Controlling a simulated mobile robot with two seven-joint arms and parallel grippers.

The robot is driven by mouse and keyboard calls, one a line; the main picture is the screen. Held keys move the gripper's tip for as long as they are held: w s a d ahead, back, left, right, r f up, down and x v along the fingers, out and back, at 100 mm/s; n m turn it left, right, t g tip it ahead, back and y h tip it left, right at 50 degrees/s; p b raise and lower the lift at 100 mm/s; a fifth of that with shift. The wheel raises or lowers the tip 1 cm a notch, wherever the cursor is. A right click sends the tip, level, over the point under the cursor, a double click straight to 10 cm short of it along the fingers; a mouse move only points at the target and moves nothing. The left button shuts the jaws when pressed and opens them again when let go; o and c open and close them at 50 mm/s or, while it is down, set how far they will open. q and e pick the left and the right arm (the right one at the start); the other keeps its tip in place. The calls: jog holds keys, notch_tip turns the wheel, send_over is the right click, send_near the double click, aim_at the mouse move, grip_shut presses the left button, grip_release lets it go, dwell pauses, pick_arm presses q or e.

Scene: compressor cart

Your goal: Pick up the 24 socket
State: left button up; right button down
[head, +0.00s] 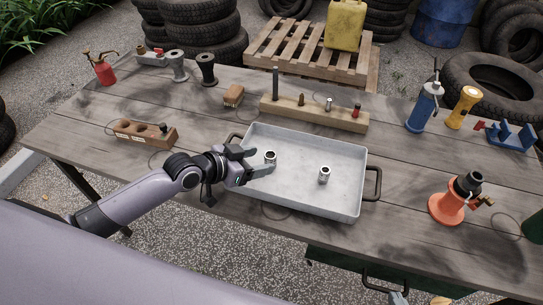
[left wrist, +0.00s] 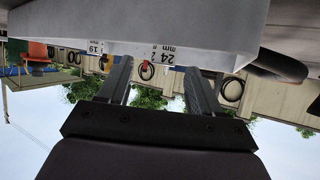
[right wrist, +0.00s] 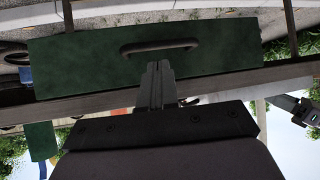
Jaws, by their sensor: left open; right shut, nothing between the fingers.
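Two small silver sockets stand in the grey metal tray (head: 300,190). The left socket (head: 270,157) is at my left gripper's fingertips, and the other socket (head: 324,175) stands further right. Their numbers cannot be read in the head view. In the left wrist view, a "24 mm" label (left wrist: 167,54) shows between the fingertips and a "19" label (left wrist: 95,47) lies to the left. My left gripper (head: 262,161) is open, low over the tray's left side; its fingers also show in the left wrist view (left wrist: 152,68). My right gripper (right wrist: 158,75) is shut and empty, below the table's front edge.
The tray has dark handles (head: 374,184) and raised walls. A wooden holder (head: 315,114) stands behind it, a small wooden block (head: 146,134) to the left. A green panel with a handle (right wrist: 230,50) faces my right gripper.

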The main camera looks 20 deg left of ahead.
aim_at(268, 157)
pick_arm(q)
jog(key=shift+w+x, duration=0.2)
jog(key=shift+x, duration=2.55)
jog(key=shift+a+r, duration=0.15)
jog(key=c, duration=1.1)
